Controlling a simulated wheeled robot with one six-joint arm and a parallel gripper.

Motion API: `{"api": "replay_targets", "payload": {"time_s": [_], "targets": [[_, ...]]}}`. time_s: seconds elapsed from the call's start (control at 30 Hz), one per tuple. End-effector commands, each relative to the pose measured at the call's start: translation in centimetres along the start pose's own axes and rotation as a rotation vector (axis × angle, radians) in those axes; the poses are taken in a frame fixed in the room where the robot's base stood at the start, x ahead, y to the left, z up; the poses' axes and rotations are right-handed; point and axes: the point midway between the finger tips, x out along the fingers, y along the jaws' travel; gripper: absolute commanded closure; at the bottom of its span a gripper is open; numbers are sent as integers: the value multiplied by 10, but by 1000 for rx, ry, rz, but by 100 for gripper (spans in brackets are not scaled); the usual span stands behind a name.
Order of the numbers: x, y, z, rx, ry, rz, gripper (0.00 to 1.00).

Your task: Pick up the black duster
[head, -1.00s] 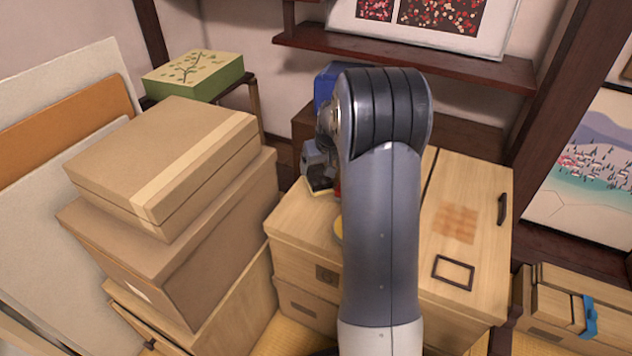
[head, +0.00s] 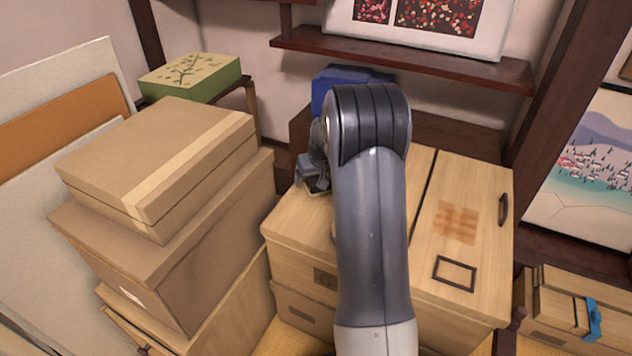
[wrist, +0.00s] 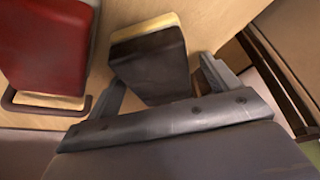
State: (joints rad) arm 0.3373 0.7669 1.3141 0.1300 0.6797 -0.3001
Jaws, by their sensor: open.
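The black duster (wrist: 152,62) shows in the wrist view as a dark block with a pale yellowish edge along its top. It lies on a light wooden surface. My gripper (wrist: 160,78) is open, with one finger on each side of the duster's near part. I cannot tell whether the fingers touch it.
A red block (wrist: 42,42) lies left of the duster, beside a dark frame-shaped handle (wrist: 45,107). In the head view, stacked cardboard boxes (head: 165,165) stand left of the chest. A blue object (head: 345,80) is behind my arm, below a dark shelf (head: 420,62).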

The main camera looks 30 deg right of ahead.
Motion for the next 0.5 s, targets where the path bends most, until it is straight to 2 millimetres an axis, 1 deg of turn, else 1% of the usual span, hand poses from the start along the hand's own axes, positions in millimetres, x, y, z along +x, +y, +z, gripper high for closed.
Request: {"api": "replay_targets", "payload": {"time_s": [0.5], "targets": [[4, 0, 2, 0, -1, 0, 16]]}}
